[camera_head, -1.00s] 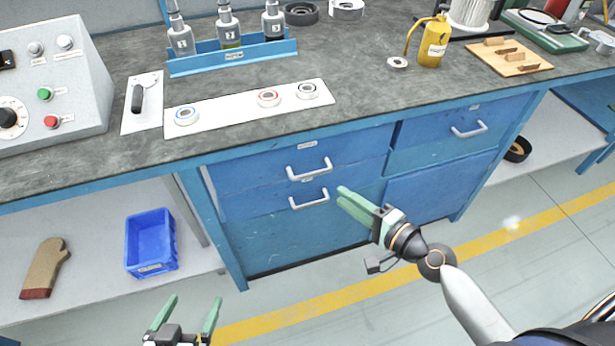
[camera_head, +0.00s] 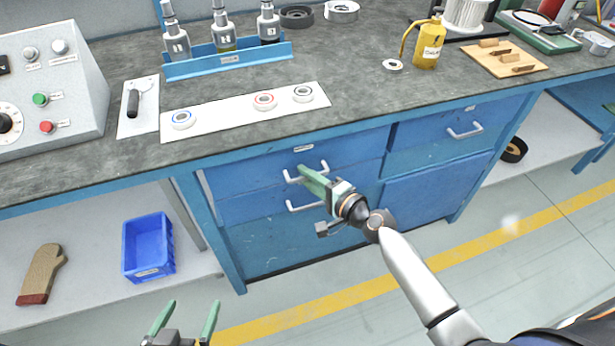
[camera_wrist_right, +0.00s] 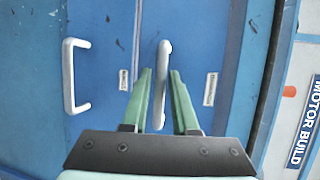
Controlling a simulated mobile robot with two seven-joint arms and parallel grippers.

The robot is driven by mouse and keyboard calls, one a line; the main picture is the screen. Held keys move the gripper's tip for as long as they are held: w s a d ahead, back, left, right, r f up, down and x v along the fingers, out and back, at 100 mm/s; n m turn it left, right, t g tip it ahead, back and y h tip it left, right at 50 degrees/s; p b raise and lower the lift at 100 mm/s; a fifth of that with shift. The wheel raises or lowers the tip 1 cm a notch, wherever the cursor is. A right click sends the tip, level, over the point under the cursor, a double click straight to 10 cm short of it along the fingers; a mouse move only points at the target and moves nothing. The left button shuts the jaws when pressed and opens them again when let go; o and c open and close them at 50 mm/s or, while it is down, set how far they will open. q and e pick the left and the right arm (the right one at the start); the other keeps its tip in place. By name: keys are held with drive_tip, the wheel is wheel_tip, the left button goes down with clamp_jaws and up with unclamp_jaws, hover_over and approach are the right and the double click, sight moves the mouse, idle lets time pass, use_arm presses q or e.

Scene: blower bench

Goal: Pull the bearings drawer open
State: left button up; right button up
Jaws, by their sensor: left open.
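The upper left drawer (camera_head: 245,178) under the bench is blue, with a label too small to read. It looks shut. Its pale bar handle (camera_head: 293,180) also shows in the right wrist view (camera_wrist_right: 163,85). My right gripper (camera_head: 302,170) is at this handle. In the right wrist view its green fingers (camera_wrist_right: 160,72) stand on either side of the bar, open, with a small gap showing. A lower drawer (camera_head: 245,207) has a similar handle (camera_wrist_right: 74,75). I cannot tell from the labels which drawer is the bearings one. My left gripper (camera_head: 185,308) is open and empty at the bottom edge.
Another drawer (camera_head: 435,137) with a handle is to the right. The bench top (camera_head: 360,100) carries a white strip (camera_head: 222,115) with several rings. A blue bin (camera_head: 148,248) and a mitt (camera_head: 40,273) lie on the lower shelf. The floor in front is clear.

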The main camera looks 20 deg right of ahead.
clamp_jaws()
idle(1.4)
